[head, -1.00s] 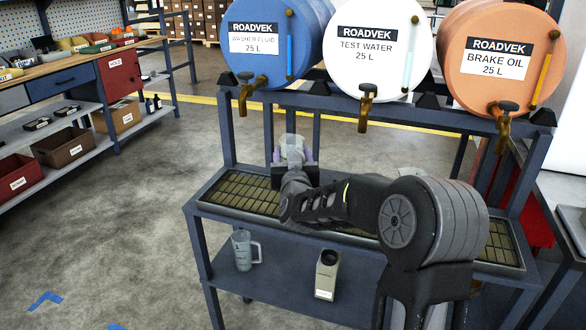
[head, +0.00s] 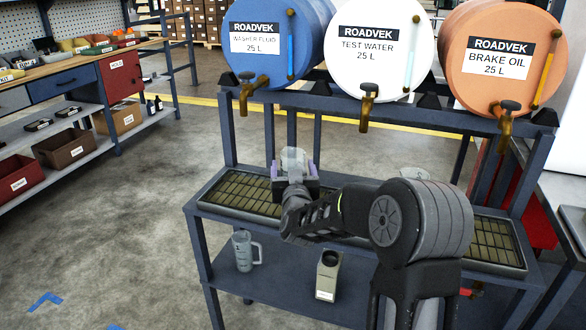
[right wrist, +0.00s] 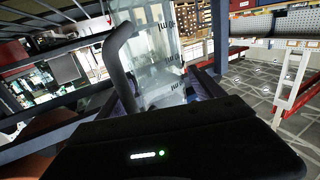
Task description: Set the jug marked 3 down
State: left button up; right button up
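A clear jug (head: 294,158) stands upright between the purple-padded fingers of my right gripper (head: 294,171), over the left part of the drip tray (head: 238,207). The gripper looks shut on its sides. In the right wrist view the jug (right wrist: 158,60) shows dark printed marks, with a dark curved handle toward the camera. I cannot read a 3 on it. The gripper hides its base, so I cannot tell whether it touches the tray. My left gripper is not in view.
Blue, white and orange drums with taps (head: 368,92) stand above the tray. Another jug (head: 243,250) and a beige container (head: 327,274) stand on the lower shelf. A pale round thing (head: 415,174) shows behind my right arm. The tray's left end is bare.

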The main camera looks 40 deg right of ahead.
jog(key=shift+o, duration=0.2)
jog(key=shift+r, duration=0.1)
jog(key=shift+r+p, duration=0.2)
jog(key=shift+p, duration=0.1)
jog(key=v, duration=1.2)
jog(key=shift+f+b, duration=0.2)
jog(key=shift+b, duration=0.15)
